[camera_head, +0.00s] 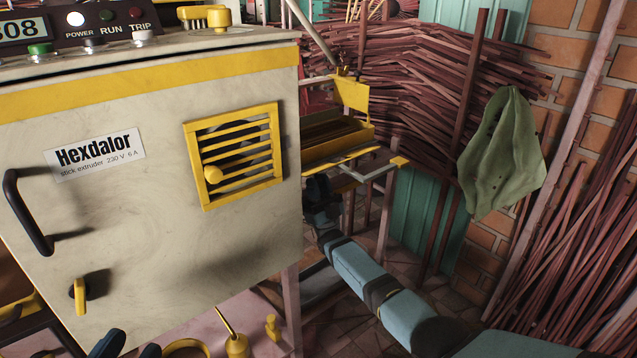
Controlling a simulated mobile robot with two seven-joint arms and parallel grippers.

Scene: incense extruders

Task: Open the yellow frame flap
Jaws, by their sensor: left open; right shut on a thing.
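The yellow frame flap (233,118) is a slatted yellow frame on the front of the pale Hexdalor cabinet (140,230). It looks closed, lying against the panel, with a round yellow knob (211,174) at its lower left. My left gripper (130,348) shows only as dark blue tips at the bottom edge, apart and empty, well below the flap. My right gripper (319,191) is beside the cabinet's right edge, right of the flap and apart from it. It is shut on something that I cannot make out.
The cabinet front has a black handle (27,212) and a yellow latch (80,296). Behind my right gripper is a yellow-edged tray (340,150). Stick bundles (410,75) and a green cloth (503,150) are further back. The space before the flap is clear.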

